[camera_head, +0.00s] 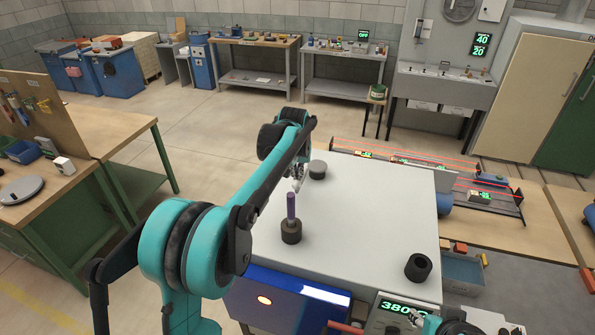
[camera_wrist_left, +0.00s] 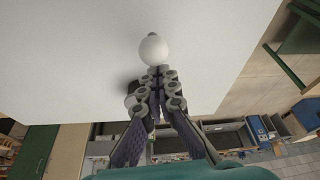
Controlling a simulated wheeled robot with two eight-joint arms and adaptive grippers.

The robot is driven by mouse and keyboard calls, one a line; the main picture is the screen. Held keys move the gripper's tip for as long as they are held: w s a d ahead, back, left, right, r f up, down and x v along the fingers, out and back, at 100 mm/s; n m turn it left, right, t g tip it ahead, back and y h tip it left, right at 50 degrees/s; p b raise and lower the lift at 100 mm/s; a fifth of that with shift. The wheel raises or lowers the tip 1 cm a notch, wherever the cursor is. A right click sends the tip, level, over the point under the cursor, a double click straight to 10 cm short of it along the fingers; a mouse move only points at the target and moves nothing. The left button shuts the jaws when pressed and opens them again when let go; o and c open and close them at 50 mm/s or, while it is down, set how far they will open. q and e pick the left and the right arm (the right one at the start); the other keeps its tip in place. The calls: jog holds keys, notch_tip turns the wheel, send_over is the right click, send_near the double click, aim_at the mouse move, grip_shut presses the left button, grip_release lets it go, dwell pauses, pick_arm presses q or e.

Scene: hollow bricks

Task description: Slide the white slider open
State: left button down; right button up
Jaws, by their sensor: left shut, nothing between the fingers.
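My left gripper (camera_head: 297,184) is shut and empty, pointing down over the pale top of the grey cabinet (camera_head: 365,215). In the left wrist view its fingertips (camera_wrist_left: 157,74) are together just below a small white ball-shaped part (camera_wrist_left: 153,49). I cannot tell whether they touch it, or whether this part is the white slider. No part is clearly the slider in the head view. A little of my right arm shows at the bottom right edge, with grey parts of what seems to be the right gripper (camera_head: 418,315); its fingers are not clear.
On the cabinet top stand a grey cylinder (camera_head: 318,167), a dark base with an upright purple pin (camera_head: 291,210), and a black hollow cylinder (camera_head: 418,267). A blue front (camera_head: 290,300) and a lit display (camera_head: 403,305) are below. The middle right of the top is clear.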

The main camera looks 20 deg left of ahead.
pick_arm(q)
jog(key=s+b, duration=0.1)
jog(key=s, duration=0.6)
jog(key=shift+s+a, duration=0.1)
jog(key=shift+s, duration=0.2)
